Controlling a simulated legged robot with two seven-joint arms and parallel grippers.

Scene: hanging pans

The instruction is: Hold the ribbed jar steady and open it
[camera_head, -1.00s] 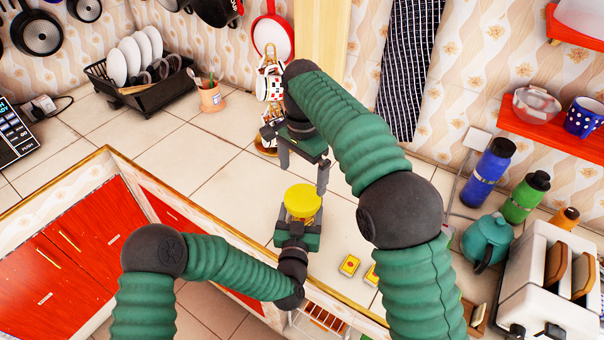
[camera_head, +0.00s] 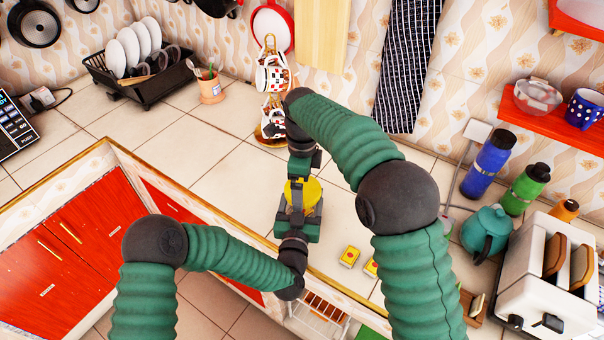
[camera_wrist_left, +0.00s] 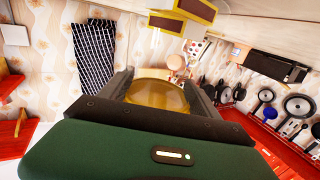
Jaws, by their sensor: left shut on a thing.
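The jar's yellow top (camera_head: 311,190) shows in the head view near the counter's front edge, partly covered by my grippers. In the left wrist view the jar (camera_wrist_left: 158,96) is amber and see-through, between the two dark fingers. My left gripper (camera_head: 298,208) is shut on the jar from the front side. It also shows in the left wrist view (camera_wrist_left: 162,92). My right gripper (camera_head: 302,174) is directly over the yellow top, coming from the back. Its fingertips are largely hidden, so I cannot tell whether they touch the lid.
A mug stand (camera_head: 270,135) with patterned mugs stands behind my right gripper. Small yellow boxes (camera_head: 349,256) lie right of the jar. A teal teapot (camera_head: 486,233), bottles (camera_head: 489,163) and a toaster (camera_head: 545,275) are at the right. The tiled counter left of the jar is clear.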

